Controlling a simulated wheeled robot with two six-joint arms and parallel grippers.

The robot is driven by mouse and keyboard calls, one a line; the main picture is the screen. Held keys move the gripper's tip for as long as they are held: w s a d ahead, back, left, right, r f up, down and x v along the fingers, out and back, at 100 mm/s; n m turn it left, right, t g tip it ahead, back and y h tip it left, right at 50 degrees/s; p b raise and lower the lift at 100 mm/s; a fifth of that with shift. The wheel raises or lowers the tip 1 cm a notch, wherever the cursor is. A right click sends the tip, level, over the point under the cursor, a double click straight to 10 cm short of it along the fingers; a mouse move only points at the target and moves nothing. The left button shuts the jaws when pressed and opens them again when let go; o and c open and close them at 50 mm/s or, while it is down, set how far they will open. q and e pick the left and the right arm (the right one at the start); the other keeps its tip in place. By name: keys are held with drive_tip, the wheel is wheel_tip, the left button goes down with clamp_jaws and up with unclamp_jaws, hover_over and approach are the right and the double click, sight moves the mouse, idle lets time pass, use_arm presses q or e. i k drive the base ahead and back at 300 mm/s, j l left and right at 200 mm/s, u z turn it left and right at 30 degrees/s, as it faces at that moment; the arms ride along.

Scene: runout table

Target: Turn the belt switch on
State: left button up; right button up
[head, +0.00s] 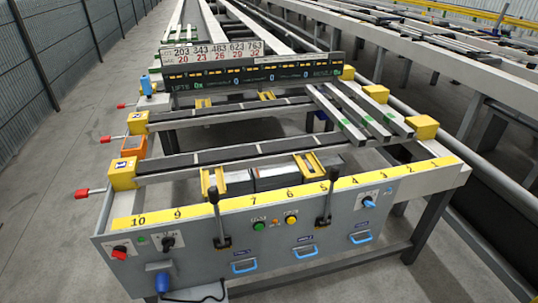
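The grey front panel (190,258) of the runout table carries several controls, and their labels are too small to read, so I cannot tell which one is the belt switch. At its left end are a red knob (119,253) and a black rotary switch (168,242) on a pale plate, with a small green light (142,239) between them. A green button (259,226) and a yellow button (291,220) sit mid-panel. A blue knob (369,202) on a pale plate is at the right. Neither gripper is in view.
Two upright black levers (216,215) (326,205) stand out from the panel. Blue handles (244,266) sit low on it, and a blue plug (162,282) hangs at lower left. Metal bars (345,115) lie on the table. The floor (50,225) at left is clear.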

sight(119, 251)
drive_tip(key=j+z, duration=0.1)
drive_tip(key=j, duration=0.3)
drive_tip(key=k+j+z, duration=0.15)
drive_tip(key=j, duration=0.3)
drive_tip(key=k+j+z, duration=0.1)
drive_tip(key=j, duration=0.3)
drive_tip(key=k+j+z, duration=0.1)
drive_tip(key=j, duration=0.3)
